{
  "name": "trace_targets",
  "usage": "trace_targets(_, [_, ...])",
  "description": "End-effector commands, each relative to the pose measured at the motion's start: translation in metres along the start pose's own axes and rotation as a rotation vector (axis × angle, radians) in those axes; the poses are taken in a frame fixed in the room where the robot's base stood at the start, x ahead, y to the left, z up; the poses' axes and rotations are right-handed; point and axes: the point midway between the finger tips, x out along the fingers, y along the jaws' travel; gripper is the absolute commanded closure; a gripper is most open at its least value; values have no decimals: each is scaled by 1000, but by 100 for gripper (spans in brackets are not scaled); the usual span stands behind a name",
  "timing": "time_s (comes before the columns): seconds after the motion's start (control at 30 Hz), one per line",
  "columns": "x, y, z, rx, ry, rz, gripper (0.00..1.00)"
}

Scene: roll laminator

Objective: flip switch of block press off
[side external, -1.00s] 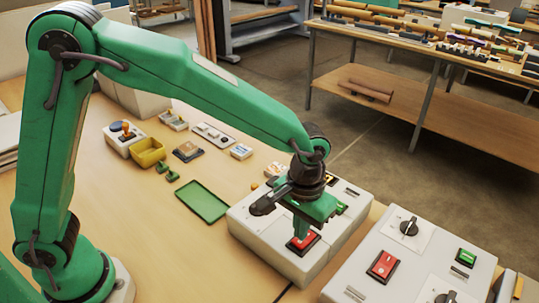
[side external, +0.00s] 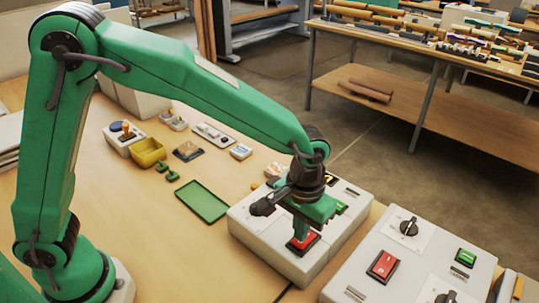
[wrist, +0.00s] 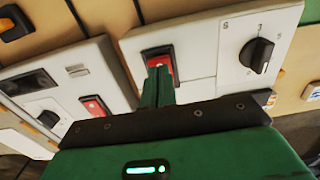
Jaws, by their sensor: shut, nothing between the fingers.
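A red rocker switch (side external: 301,244) in a black frame sits on the front of a white control box (side external: 262,236). My gripper (side external: 300,236) is shut and empty, pointing down with its fingertips at this switch. In the wrist view, my green fingers (wrist: 160,72) overlap the red switch (wrist: 152,56) and hide part of it. They look to be on or just above it; I cannot tell whether they touch. The switch's tilt is hard to read. No label naming the block press is legible.
A green tray (side external: 202,201) and a yellow bin (side external: 148,152) lie left of my gripper. Bare table lies in front of the tray.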

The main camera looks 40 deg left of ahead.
Motion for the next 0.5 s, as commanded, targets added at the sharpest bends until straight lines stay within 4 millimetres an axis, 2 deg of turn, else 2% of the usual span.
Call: trace_targets(0.5, [6,0,0,0,-1,-1,100])
